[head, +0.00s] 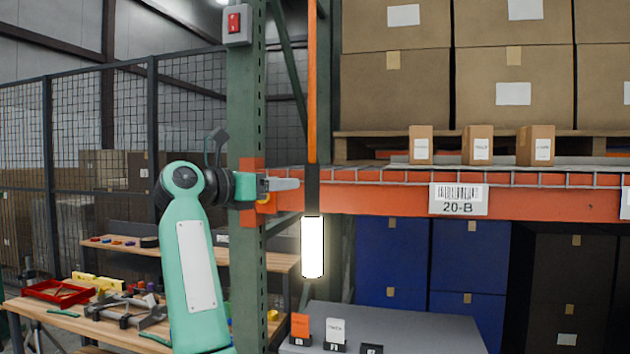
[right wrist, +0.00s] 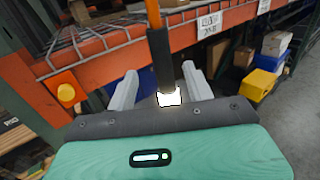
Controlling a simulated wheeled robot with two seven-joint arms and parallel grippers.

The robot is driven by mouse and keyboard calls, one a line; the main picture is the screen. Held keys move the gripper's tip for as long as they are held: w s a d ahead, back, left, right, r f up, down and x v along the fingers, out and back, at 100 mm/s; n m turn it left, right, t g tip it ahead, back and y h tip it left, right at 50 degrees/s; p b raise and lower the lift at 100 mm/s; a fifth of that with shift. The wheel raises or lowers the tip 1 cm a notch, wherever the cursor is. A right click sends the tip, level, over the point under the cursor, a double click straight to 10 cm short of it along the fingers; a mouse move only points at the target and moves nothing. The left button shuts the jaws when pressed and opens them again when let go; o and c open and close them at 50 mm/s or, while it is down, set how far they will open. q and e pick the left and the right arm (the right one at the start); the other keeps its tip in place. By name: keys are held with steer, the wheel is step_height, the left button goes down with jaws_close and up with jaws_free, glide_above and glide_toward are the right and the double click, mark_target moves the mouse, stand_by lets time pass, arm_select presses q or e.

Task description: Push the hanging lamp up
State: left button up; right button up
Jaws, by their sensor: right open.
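The hanging lamp has a glowing white tube (head: 312,247) below a black holder (head: 312,188), on an orange cord or strap (head: 312,80). It hangs upright in front of the orange shelf beam. My right gripper (head: 297,184) is open. Its fingertips are just left of the black holder in the head view; whether they touch it, I cannot tell. In the right wrist view the black holder (right wrist: 160,60) and the bright tube (right wrist: 170,97) show between the two spread fingers of my right gripper (right wrist: 160,80). My left gripper is not in view.
The orange beam (head: 400,200) with wire decking and a green post (head: 246,100) stand close by the gripper. A grey table (head: 400,330) with small cards is below the lamp. Large cartons (head: 400,90) fill the shelf. A workbench (head: 110,325) is at left.

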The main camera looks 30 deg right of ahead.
mark_target(306, 180)
steer(key=d+p, duration=0.1)
steer(key=d, duration=0.2)
steer(key=d+p, duration=0.1)
steer(key=d, duration=0.2)
steer(key=w+d, duration=0.1)
steer(key=d, duration=0.3)
steer(key=shift+r+p, duration=0.1)
steer(key=shift+p, duration=0.3)
steer(key=shift+w+d, duration=0.1)
steer(key=shift+d, duration=0.5)
jaws_close()
